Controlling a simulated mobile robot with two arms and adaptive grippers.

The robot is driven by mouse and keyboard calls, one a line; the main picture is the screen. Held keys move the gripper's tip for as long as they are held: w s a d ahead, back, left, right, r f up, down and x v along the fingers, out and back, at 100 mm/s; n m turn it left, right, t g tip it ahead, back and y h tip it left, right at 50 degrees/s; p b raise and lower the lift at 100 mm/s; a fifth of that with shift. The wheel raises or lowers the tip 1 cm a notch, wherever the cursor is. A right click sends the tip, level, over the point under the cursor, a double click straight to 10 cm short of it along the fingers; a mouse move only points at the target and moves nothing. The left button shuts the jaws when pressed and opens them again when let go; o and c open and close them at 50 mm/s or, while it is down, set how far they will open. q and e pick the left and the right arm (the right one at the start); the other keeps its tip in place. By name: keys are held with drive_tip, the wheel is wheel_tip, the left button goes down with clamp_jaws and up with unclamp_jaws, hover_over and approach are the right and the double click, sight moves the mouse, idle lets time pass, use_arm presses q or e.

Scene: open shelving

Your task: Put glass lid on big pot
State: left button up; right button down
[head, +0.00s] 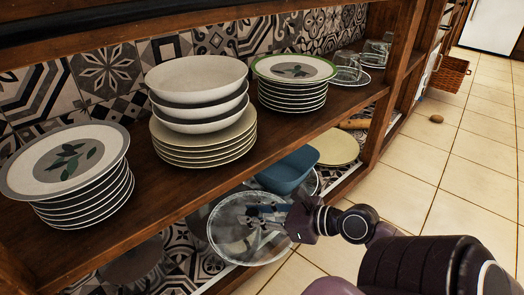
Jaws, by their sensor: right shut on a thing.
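The glass lid (228,236) is a clear round disc with a pale rim, at the lower middle of the head view, in front of the lower shelf. My right gripper (268,212) comes in from the right and is shut on the lid, which is tilted towards the camera. The fingers are partly seen against the glass. I cannot clearly make out the big pot; a greyish shape behind the lid's left edge is mostly hidden by the lid and the upper shelf. My left gripper is not in view.
The upper shelf board (190,205) overhangs the lower level and carries plate stacks (85,195), bowls (197,95) and glasses (346,66). A blue dish (290,170) and a yellowish plate (335,148) stand below. A wooden post (392,85) rises at the right. The tiled floor beside is mostly clear.

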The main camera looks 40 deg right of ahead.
sight(225, 202)
drive_tip(key=w, duration=0.7)
drive_tip(key=shift+w+a+f+b, duration=0.2)
drive_tip(key=shift+w+a+b, duration=0.1)
drive_tip(key=shift+w+b, duration=0.1)
drive_tip(key=w, duration=0.3)
drive_tip(key=shift+w+a+f+b, duration=0.1)
drive_tip(key=shift+f+b, duration=0.05)
drive_tip(key=shift+b, duration=0.2)
drive_tip(key=shift+f+b, duration=0.35)
drive_tip(key=shift+f, duration=0.45)
drive_tip(key=c, duration=1.6)
unclamp_jaws()
drive_tip(key=shift+s, duration=0.2)
drive_tip(key=v, duration=1.1)
drive_tip(key=shift+s+r, duration=0.15)
drive_tip(key=shift+s, duration=0.1)
